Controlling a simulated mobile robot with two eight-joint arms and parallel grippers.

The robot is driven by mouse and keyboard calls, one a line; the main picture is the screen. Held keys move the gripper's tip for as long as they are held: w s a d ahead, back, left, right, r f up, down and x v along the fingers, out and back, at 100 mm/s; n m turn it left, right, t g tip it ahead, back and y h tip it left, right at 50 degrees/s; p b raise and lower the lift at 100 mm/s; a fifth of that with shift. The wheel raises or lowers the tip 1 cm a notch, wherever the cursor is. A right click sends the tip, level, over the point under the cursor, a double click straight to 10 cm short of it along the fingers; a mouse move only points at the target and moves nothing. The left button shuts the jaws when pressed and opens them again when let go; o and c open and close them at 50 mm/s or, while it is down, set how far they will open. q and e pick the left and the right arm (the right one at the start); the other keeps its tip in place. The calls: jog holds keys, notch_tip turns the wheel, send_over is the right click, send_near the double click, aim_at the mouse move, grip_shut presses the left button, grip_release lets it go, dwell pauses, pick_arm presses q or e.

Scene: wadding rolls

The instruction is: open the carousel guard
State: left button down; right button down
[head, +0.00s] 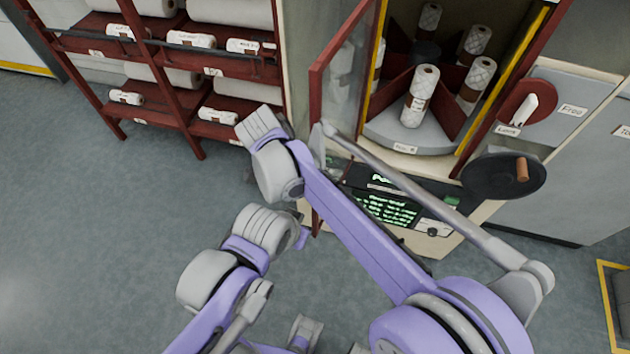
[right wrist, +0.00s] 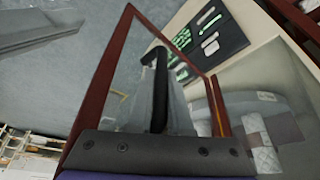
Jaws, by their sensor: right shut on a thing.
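The carousel guard (head: 317,95) is a dark red frame with a clear pane, hinged at the left of the carousel opening. It stands swung outward, and the opening is uncovered. In the right wrist view the guard's frame (right wrist: 103,82) and pane fill the middle. My right gripper (right wrist: 158,62) shows there as dark jaws at the guard, shut on it; the exact grip point is hard to see. In the head view my right arm hides that gripper. The carousel (head: 422,138) holds several white rolls. My left arm is at lower centre; its gripper cannot be made out.
A red rack (head: 172,88) with white rolls stands at left. A control panel (head: 388,205) is below the carousel. A black handwheel (head: 490,178) and a red disc with a white lever (head: 527,106) are right of it. The floor at left is clear.

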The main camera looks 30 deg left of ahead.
jog(key=shift+s+a, duration=0.1)
jog(key=shift+s, duration=0.05)
jog(key=c, duration=0.8)
grip_release()
jog(key=shift+c, duration=0.2)
jog(key=shift+r, duration=0.1)
jog(key=v, duration=1)
jog(key=shift+r, duration=0.3)
